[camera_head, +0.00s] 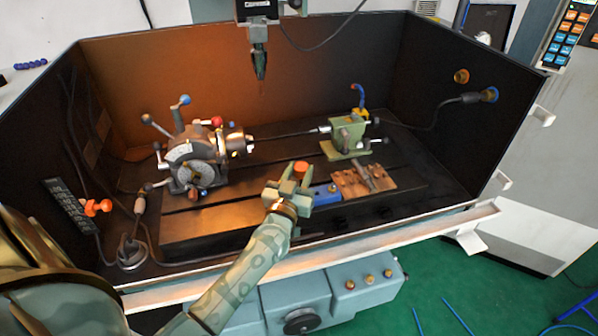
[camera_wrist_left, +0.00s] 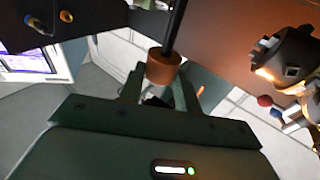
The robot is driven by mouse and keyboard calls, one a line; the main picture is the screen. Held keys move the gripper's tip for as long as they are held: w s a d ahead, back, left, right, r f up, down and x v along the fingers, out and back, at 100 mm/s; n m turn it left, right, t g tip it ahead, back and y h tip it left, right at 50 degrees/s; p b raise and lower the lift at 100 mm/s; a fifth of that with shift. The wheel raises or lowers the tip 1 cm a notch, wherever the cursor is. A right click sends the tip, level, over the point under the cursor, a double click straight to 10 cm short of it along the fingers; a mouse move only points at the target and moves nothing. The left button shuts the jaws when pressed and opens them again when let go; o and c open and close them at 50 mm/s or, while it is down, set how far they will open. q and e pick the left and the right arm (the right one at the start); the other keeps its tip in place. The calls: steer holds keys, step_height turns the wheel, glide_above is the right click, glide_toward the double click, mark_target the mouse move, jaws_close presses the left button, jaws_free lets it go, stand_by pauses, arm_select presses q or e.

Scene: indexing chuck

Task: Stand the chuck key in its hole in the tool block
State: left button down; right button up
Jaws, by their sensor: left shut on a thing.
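My left gripper (camera_head: 290,181) is in the middle of the machine bed, near its front edge. It is shut on what looks like the chuck key, whose orange-brown round part (camera_head: 300,168) shows above the fingers. In the left wrist view this round part (camera_wrist_left: 163,66) sits at the fingertips (camera_wrist_left: 158,88), with a dark rod (camera_wrist_left: 175,28) running up from it. A brown block (camera_head: 378,179), which appears to be the tool block, lies right of the gripper, with a grey bar slanting across it. Any hole for the key cannot be made out. My right gripper is not seen.
A blue block (camera_head: 326,194) sits between gripper and brown block. The indexing head with chuck (camera_head: 195,160) stands left and the green tailstock (camera_head: 346,138) at back right. A spindle (camera_head: 258,62) hangs above. Dark walls enclose the bed (camera_head: 230,213); its front left is clear.

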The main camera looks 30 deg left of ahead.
arm_select(q)
steer(key=shift+f+b, duration=0.3)
steer(key=shift+f, duration=0.25)
steer(key=c, duration=0.9)
jaws_free()
steer(key=v, duration=1.6)
steer(key=shift+s+p, duration=0.15)
steer(key=shift+p, duration=0.3)
steer(key=shift+d+f, duration=0.1)
steer(key=shift+d, duration=0.05)
